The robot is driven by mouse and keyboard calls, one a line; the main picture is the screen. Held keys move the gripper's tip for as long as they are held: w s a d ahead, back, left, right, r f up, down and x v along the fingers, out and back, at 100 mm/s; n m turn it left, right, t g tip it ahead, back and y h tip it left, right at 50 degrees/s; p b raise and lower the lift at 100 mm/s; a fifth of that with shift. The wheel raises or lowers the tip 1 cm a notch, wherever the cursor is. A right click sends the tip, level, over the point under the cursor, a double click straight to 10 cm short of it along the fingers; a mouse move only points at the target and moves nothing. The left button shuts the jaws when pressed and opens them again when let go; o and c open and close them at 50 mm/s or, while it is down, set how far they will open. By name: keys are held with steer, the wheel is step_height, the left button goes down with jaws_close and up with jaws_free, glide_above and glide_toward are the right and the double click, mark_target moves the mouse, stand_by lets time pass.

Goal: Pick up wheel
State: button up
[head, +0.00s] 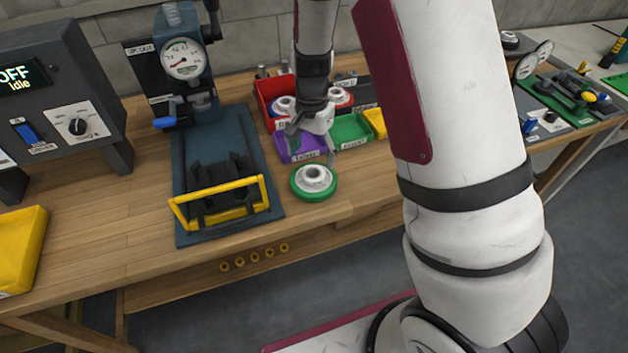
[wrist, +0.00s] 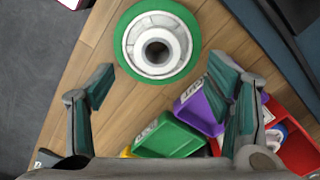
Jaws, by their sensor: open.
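A wheel with a green tyre and a pale hub (head: 314,181) lies flat on the wooden table near its front edge. In the wrist view the wheel (wrist: 134,43) shows at the top centre, hub hole facing up. My gripper (head: 312,148) is above and just behind the wheel in the head view. In the wrist view its two fingers (wrist: 160,88) are spread wide and apart from the wheel, with nothing between them.
Purple (head: 300,146), green (head: 349,131) and red (head: 268,93) bins stand behind the wheel; the red one holds other wheels. A blue press with a yellow bar (head: 218,200) stands left. A yellow tray (head: 20,250) sits far left. Bare wood lies around the wheel.

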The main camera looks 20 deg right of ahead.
mark_target(313, 170)
steer(key=shift+s+d+f, duration=0.1)
steer(key=shift+f, duration=1.5)
steer(key=shift+s+d+f, duration=0.1)
steer(key=shift+f, duration=1.45)
steer(key=shift+w, duration=0.1)
steer(key=c, duration=1.6)
steer(key=shift+r, duration=0.1)
